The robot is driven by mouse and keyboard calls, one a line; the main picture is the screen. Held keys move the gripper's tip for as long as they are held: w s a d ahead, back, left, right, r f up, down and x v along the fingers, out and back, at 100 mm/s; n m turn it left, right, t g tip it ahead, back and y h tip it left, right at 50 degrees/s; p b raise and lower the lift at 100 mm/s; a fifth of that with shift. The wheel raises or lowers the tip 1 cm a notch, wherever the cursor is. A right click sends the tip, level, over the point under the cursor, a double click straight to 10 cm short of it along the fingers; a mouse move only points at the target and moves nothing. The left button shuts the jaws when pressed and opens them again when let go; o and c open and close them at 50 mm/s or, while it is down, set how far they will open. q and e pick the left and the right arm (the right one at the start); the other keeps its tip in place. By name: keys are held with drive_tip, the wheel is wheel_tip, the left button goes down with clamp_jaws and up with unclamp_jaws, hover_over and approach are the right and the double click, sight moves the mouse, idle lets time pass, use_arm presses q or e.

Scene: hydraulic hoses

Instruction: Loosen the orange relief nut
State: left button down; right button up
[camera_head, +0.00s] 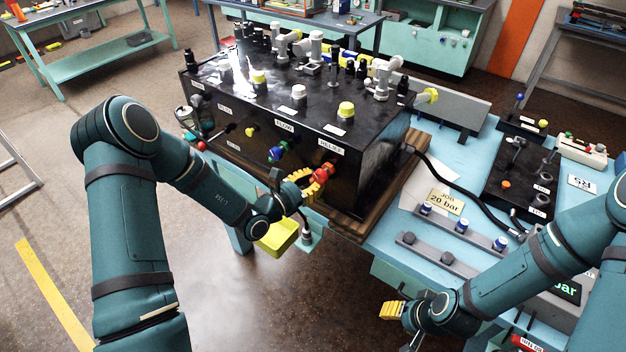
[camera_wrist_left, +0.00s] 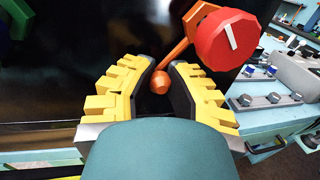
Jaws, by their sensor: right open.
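The orange relief nut (camera_wrist_left: 207,14) sits behind a red knob (camera_wrist_left: 228,40) on the black front of the hydraulic unit. An orange handle (camera_wrist_left: 178,52) with a round end (camera_wrist_left: 160,82) slants down from the nut. The red knob also shows in the head view (camera_head: 321,175), below the RELIEF label (camera_head: 330,146). My left gripper (camera_head: 302,184) is at the handle. In the left wrist view the round end lies between the yellow fingers (camera_wrist_left: 161,80); whether they grip it is unclear. My right gripper (camera_head: 392,310) is open, low at the bench's front, away from the nut.
Blue and green knobs (camera_head: 278,153) lie left of the red one. A yellow bin (camera_head: 277,237) hangs below my left gripper. A black hose (camera_head: 455,178) crosses the blue bench. A JOB 20 bar card (camera_head: 446,201) and rails with fittings (camera_head: 462,227) lie right.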

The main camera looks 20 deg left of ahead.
sight(333, 184)
idle(0.5)
use_arm(q)
drive_tip(key=d+n, duration=0.1)
drive_tip(key=n, duration=0.1)
drive_tip(key=d+n+t+p, duration=0.1)
drive_tip(key=n, duration=0.2)
drive_tip(key=s+d+f+n, duration=0.1)
drive_tip(key=n, duration=0.1)
drive_tip(key=shift+s+n+t+p, duration=0.1)
drive_tip(key=shift+n+t+p, duration=0.2)
drive_tip(key=shift+p, duration=0.1)
drive_tip(key=shift+s+d+n, duration=0.1)
drive_tip(key=shift+d+n, duration=0.3)
drive_tip(key=shift+n, duration=0.4)
drive_tip(key=shift+d, duration=0.1)
drive_tip(key=c, duration=0.9)
unclamp_jaws()
drive_tip(key=shift+o, duration=0.2)
drive_tip(key=shift+s, duration=0.1)
